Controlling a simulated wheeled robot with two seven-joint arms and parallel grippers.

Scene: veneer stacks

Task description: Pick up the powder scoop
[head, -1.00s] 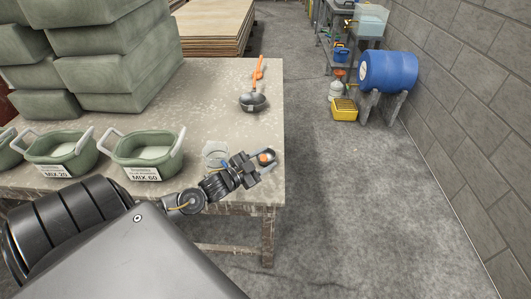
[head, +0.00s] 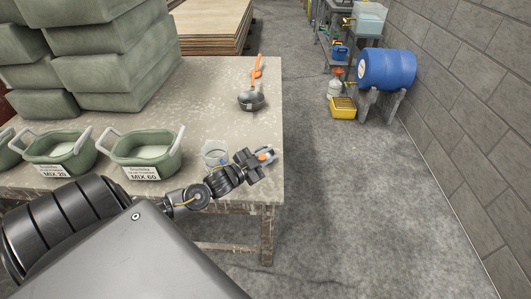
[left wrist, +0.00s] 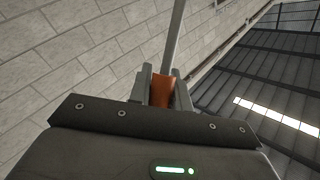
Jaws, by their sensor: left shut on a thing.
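My left gripper (head: 262,162) is over the right front corner of the table. It is shut on an orange handle, which also shows between the fingers in the left wrist view (left wrist: 160,92). A grey shaft (left wrist: 175,40) runs up from that handle and out of the picture. I take this to be the powder scoop; its far end cannot be made out. A second orange-handled tool with a dark round bowl (head: 251,100) lies farther back on the table, apart from my gripper. My right gripper is not in view.
The worktable (head: 215,110) holds green tubs, one labelled MIX 60 (head: 145,155), and a clear cup (head: 214,153) beside my left wrist. Grey-green blocks (head: 110,70) are stacked at the back left. A blue barrel (head: 388,70) stands by the wall. The floor to the right is clear.

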